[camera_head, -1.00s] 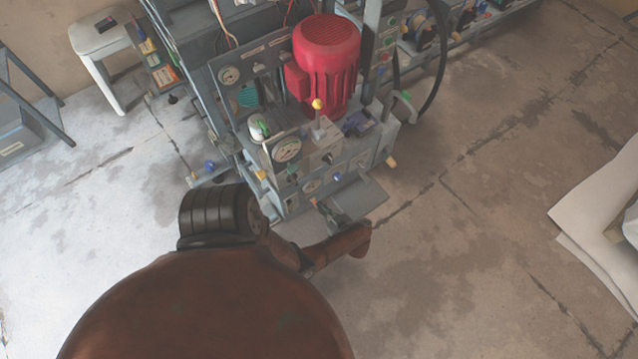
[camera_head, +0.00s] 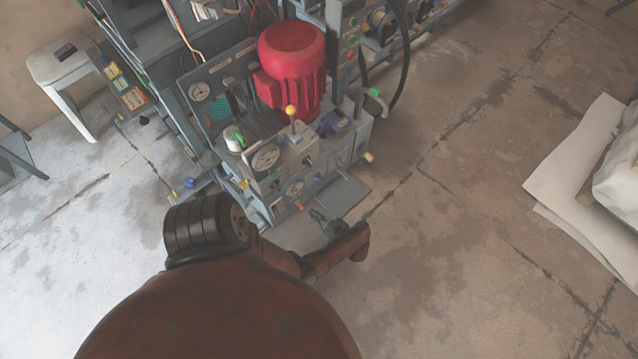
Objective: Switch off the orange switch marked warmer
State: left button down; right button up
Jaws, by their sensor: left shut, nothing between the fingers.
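The machine's front panel (camera_head: 322,181) carries gauges, knobs and small switches. A small orange part (camera_head: 299,206) shows at its lower edge; I cannot read any label or tell whether it is the warmer switch. Another orange-tan knob (camera_head: 369,157) sticks out at the panel's right end. My left gripper (camera_head: 322,219) is shut and empty, in front of the panel's lower part, close to the small orange part in the picture. I cannot tell whether it touches anything. My brown arm hides the floor below it. My right gripper is not in view.
A red motor (camera_head: 291,75) stands on the machine, with a yellow-knobbed lever (camera_head: 291,111) in front. A grey plate (camera_head: 341,195) juts out below the panel. A white stool (camera_head: 62,68) is at the upper left. White sheets (camera_head: 575,185) lie at the right. The floor between is clear.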

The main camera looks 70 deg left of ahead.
pick_arm(q)
jog(key=v, duration=0.5)
jog(key=shift+d+f+p, duration=0.15)
jog(key=shift+f+p, duration=0.1)
jog(key=shift+p, duration=0.05)
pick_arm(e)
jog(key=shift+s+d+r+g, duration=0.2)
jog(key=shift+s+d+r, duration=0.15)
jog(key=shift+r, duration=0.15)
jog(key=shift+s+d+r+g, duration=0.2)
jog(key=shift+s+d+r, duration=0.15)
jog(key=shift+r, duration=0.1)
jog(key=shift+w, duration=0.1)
